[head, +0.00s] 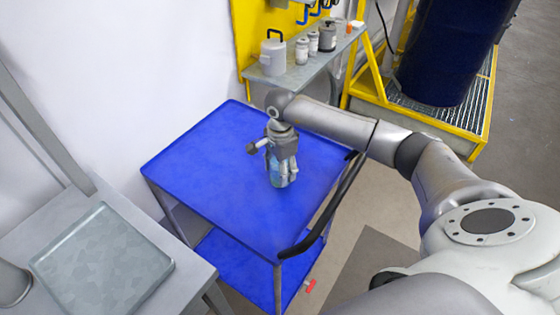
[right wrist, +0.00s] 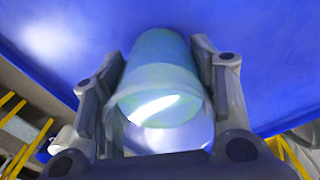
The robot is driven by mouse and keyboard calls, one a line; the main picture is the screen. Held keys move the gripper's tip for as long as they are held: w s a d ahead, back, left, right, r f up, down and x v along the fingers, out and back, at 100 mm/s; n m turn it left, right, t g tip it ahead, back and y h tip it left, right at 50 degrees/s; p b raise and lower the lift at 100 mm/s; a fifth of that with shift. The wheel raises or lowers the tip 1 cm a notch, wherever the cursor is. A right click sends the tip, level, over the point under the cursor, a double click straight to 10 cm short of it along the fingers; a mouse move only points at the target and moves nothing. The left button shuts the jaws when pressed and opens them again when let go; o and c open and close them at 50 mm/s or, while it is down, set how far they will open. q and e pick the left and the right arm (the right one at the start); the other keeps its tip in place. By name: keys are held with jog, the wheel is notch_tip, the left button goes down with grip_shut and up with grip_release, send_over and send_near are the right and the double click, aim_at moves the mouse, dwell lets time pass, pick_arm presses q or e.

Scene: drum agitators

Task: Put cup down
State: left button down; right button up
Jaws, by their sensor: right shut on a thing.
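A translucent bluish-green cup (right wrist: 158,75) is held between the two fingers of my right gripper (right wrist: 160,95), seen close up in the right wrist view. In the head view the right gripper (head: 284,172) points down over the blue cart top (head: 200,180), shut on the cup, and only a little of the cup shows between the fingers. I cannot tell whether the cup's base touches the cart top. My left gripper is not in view.
A grey tray (head: 102,262) lies on a table at the lower left. Behind the cart, a shelf (head: 300,75) carries a white jug (head: 272,55) and several small containers. A dark blue drum (head: 450,50) stands on a yellow-edged grate at the right. The cart top around the gripper is clear.

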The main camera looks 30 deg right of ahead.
jog(key=shift+f, duration=0.2)
jog(key=o, duration=0.7)
jog(key=shift+f, duration=0.1)
jog(key=o, duration=0.5)
jog(key=shift+c, duration=0.2)
jog(key=shift+r, duration=0.35)
notch_tip(320, 180, up, 12)
jog(key=b, duration=0.2)
jog(key=shift+f, duration=0.15)
